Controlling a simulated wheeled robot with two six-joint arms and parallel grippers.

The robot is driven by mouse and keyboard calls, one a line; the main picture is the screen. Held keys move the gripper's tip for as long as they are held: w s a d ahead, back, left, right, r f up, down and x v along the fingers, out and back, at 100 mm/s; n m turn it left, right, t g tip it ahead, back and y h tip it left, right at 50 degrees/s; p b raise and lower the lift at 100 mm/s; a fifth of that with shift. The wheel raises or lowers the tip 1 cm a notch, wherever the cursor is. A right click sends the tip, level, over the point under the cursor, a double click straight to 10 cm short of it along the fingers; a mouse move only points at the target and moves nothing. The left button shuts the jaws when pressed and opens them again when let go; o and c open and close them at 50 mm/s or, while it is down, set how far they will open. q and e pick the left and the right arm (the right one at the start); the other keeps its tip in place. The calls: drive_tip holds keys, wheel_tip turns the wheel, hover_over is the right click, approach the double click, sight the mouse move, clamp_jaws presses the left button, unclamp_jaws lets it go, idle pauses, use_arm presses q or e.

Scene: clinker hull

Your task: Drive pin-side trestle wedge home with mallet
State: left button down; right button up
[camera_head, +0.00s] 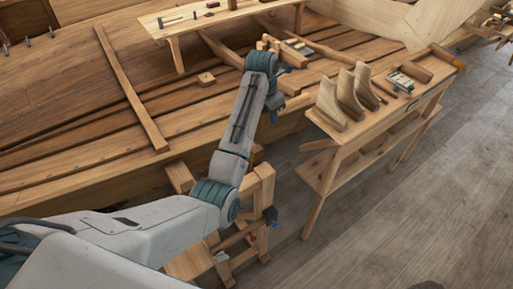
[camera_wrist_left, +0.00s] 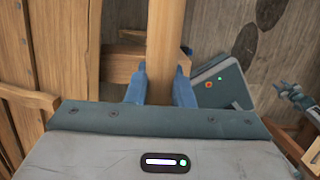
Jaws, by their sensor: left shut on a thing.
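My left gripper (camera_head: 284,70) reaches out over the hull side in the head view, small and partly hidden by its own wrist. In the left wrist view the blue fingers of my left gripper (camera_wrist_left: 160,82) are shut on a straight wooden bar (camera_wrist_left: 166,35), which looks like the mallet's handle. The mallet's head cannot be made out for sure. A wooden trestle frame (camera_head: 264,188) stands low beside the hull, partly behind my left arm, with small blue and red parts on it. I cannot make out the pin-side wedge. My right gripper does not show clearly.
A workbench (camera_head: 345,150) with shaped wooden blocks (camera_head: 350,95) on top stands right of my arm. A plank table (camera_head: 215,22) stands at the back. The planked hull (camera_head: 60,120) fills the left. The floor (camera_head: 430,200) at the right is clear.

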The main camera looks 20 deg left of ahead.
use_arm(q)
wheel_tip(320, 180, up, 4)
drive_tip(key=shift+r, duration=0.1)
drive_tip(key=shift+d, duration=0.1)
drive_tip(key=shift+f, duration=0.2)
drive_tip(key=shift+f, duration=1.55)
